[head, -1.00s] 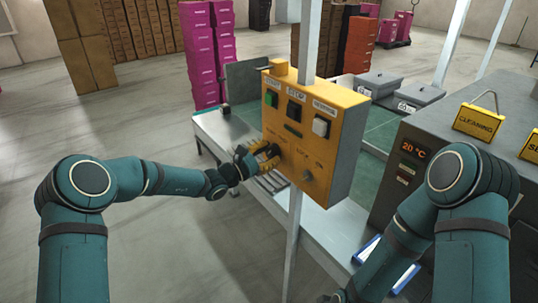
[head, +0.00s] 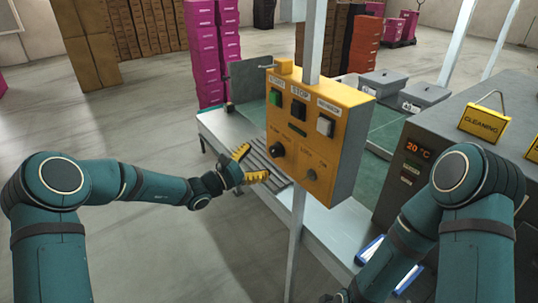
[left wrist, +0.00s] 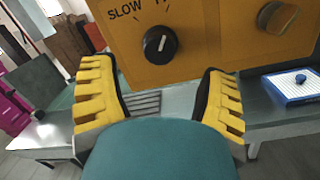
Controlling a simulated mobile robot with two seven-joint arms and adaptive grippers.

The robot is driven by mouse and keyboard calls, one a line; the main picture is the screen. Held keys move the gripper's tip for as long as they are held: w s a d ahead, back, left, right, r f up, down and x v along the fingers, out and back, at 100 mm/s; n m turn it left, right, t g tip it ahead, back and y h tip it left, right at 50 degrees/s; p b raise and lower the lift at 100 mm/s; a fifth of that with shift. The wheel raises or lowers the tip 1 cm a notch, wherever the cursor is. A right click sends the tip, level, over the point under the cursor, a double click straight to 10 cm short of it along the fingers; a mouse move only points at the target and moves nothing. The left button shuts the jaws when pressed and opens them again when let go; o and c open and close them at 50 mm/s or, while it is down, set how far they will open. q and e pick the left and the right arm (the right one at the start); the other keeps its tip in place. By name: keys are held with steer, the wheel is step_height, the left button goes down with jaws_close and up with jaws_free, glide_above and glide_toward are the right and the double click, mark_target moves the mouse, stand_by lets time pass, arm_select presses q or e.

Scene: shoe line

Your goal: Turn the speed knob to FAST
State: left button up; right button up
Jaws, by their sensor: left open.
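The black speed knob (head: 277,149) is on the lower left of the yellow control box (head: 345,146). In the left wrist view the knob (left wrist: 160,45) shows a white pointer line tilted a little right of straight up. The word SLOW is to its upper left; a second label above it is cut off by the frame. My left gripper (head: 253,164) is open and empty, left of and below the knob, apart from it. Its yellow fingers (left wrist: 160,100) spread wide below the knob in the left wrist view. My right gripper is out of view.
Green, black and white buttons line the top of the box. A grey post (head: 297,235) holds the box in front of the conveyor table (head: 225,125). Floor to the left is clear.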

arm_select(q)
steer(key=v, duration=0.5)
steer(key=shift+s+a, duration=0.25)
steer(key=s+d+f+m+g+y, duration=0.25)
steer(key=s+f+g, duration=0.25)
steer(key=s+f, duration=0.25)
steer(key=s+d+f+m+g+y, duration=0.1)
steer(key=s+d+f+m+g, duration=0.25)
steer(key=s+f, duration=0.4)
steer(key=s+a+f+m+g+y, duration=0.1)
steer(key=s+a+f+m+y, duration=0.2)
steer(key=s+f+m, duration=0.3)
steer(key=s+a+f+m+y, duration=0.3)
steer(key=s+f+m, duration=0.3)
steer(key=s, duration=0.3)
steer(key=shift+m+g+y, duration=0.35)
steer(key=shift+m+y, duration=0.05)
steer(key=shift+y, duration=0.45)
steer(key=shift+s+a+f, duration=0.15)
steer(key=shift+c, duration=0.2)
